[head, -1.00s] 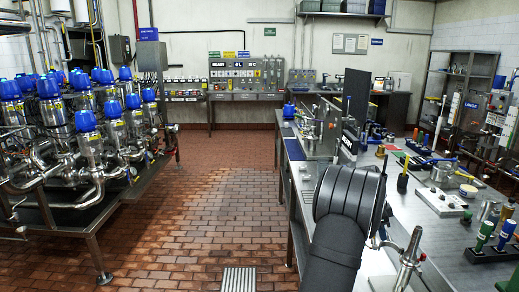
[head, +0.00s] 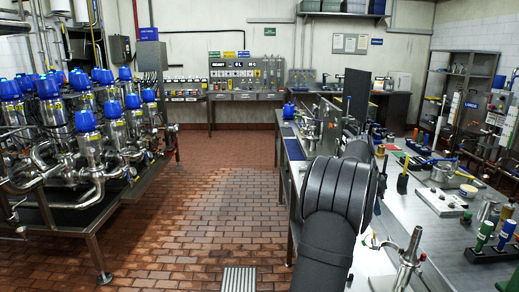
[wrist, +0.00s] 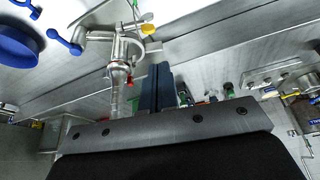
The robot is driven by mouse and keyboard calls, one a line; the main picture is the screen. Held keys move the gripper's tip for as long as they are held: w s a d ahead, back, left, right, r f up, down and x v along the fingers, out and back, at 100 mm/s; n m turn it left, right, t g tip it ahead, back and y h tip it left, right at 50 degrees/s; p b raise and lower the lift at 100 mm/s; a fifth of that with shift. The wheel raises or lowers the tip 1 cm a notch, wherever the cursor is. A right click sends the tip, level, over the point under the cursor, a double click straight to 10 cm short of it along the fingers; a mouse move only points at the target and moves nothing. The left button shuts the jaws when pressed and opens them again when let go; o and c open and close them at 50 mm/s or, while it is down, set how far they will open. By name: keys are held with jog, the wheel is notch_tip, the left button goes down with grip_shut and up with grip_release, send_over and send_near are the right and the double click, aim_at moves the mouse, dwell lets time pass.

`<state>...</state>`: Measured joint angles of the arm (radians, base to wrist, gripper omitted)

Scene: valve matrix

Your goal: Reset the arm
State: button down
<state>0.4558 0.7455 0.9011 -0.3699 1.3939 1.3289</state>
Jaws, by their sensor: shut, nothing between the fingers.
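My arm (head: 335,200) shows in the head view as dark rounded links above the right-hand steel workbench (head: 420,210). My gripper is hidden behind those links in the head view. In the wrist view, my gripper (wrist: 156,78) shows as two dark fingers pressed together, shut and empty. A metal valve fitting (wrist: 118,65) with a blue handle (wrist: 62,42) and a yellow knob (wrist: 148,29) lies to the left of the fingers in that view. I cannot tell how far the fingers are from it.
The bench carries a metal fitting (head: 410,258), green and blue handled tools (head: 483,237) and several small parts. A blue-capped valve rack (head: 85,130) stands at left. The brick floor (head: 200,215) between is clear. A blue round part (wrist: 15,45) shows in the wrist view.

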notch_tip(320, 180, down, 9)
jog(key=s+d+n, duration=0.1)
jog(key=s+d, duration=0.1)
dwell(0.3)
jog(key=shift+f, duration=0.1)
notch_tip(320, 180, up, 9)
jog(key=w+a+m, duration=0.1)
jog(key=w+a, duration=0.1)
jog(key=x, duration=0.8)
jog(key=shift+s+f, duration=0.25)
jog(key=c, duration=2.1)
grip_release()
jog(key=shift+d, duration=0.1)
